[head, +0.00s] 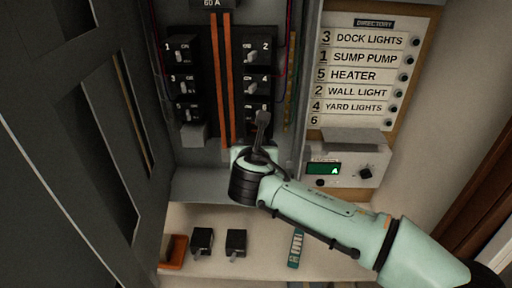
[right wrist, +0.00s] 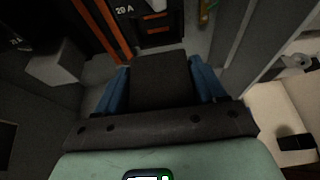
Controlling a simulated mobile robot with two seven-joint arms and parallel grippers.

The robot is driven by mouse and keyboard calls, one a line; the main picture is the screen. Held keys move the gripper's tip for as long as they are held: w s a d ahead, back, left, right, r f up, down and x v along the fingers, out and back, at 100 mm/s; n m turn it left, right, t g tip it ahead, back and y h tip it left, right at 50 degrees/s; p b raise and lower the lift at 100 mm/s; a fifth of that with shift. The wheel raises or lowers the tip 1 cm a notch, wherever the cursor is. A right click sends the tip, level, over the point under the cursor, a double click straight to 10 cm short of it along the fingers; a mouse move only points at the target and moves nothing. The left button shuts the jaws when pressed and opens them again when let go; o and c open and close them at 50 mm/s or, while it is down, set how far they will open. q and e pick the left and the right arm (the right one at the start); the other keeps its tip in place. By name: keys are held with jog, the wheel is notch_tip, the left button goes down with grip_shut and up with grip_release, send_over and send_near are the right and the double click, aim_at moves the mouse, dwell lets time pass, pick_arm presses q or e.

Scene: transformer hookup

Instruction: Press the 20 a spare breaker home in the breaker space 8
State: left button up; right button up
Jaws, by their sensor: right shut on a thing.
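The dark spare breaker (right wrist: 160,82) is between the two blue fingers of my right gripper (right wrist: 161,85) in the right wrist view. The gripper also shows in the head view (head: 262,135), at the lower end of the right breaker column, just below breaker 6 (head: 257,108). Breaker space 8 is mostly hidden there by the gripper and what it holds. In the right wrist view the breaker's far end points at the panel, under a breaker marked 20 A (right wrist: 150,8). I cannot tell whether it touches the panel. My left gripper is not in view.
A grey block (head: 193,135) juts out below the left column. Orange bars (head: 223,80) run between the columns. Two black breakers (head: 202,240) (head: 236,242), an orange tray (head: 173,252) and a teal item (head: 296,248) lie below. The grey door (head: 75,130) stands open at left.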

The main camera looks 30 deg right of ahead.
jog(key=w+d+p, duration=0.1)
jog(key=w+p, duration=0.1)
jog(key=w, duration=0.1)
jog(key=shift+d, duration=0.4)
jog(key=shift+w+d+p, duration=0.3)
jog(key=shift+w, duration=0.2)
jog(key=shift+w+d+p, duration=0.25)
jog(key=shift+w, duration=0.2)
jog(key=shift+w+d+p, duration=0.4)
jog(key=shift+w+p, duration=0.2)
jog(key=shift+p, duration=0.1)
dwell(0.3)
jog(key=shift+d+r, duration=0.1)
dwell(1.1)
jog(key=shift+s, duration=0.1)
jog(key=shift+s+a, duration=0.25)
jog(key=shift+s, duration=0.05)
